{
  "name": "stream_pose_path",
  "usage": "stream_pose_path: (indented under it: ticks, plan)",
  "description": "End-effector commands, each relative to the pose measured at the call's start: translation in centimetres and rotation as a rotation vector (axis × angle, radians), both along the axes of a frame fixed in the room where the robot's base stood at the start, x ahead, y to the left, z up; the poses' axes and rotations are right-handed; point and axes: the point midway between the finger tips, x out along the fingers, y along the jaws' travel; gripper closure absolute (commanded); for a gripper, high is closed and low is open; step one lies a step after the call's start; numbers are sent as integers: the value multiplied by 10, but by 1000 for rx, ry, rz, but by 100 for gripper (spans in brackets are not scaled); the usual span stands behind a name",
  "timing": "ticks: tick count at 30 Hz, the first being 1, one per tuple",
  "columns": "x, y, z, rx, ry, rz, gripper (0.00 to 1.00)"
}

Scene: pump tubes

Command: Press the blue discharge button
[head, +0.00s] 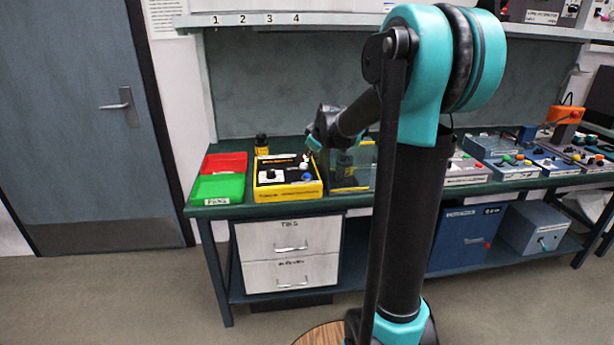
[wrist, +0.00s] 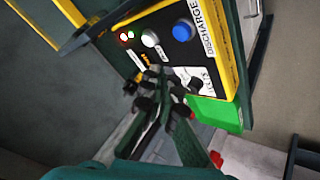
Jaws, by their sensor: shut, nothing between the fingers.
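A black knob (head: 270,174) is on the panel's left. Red (head: 225,161) and green (head: 218,187) bins stand left; a clear-walled case (head: 360,165) stands close right.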

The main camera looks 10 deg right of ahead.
Motion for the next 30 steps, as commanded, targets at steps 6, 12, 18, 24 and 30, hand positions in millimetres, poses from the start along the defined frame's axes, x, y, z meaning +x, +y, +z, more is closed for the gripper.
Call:
stream_pose_path:
  ticks: [6,12,18,24,30]
  plan:
    - [36,3,14,-51,-52,66,100]
    - [38,3,15,-55,-55,70,100]
    - [37,3,13,-54,-54,69,100]
    - [37,3,-1,-54,-54,68,100]
    - [38,3,-28,-54,-54,68,100]
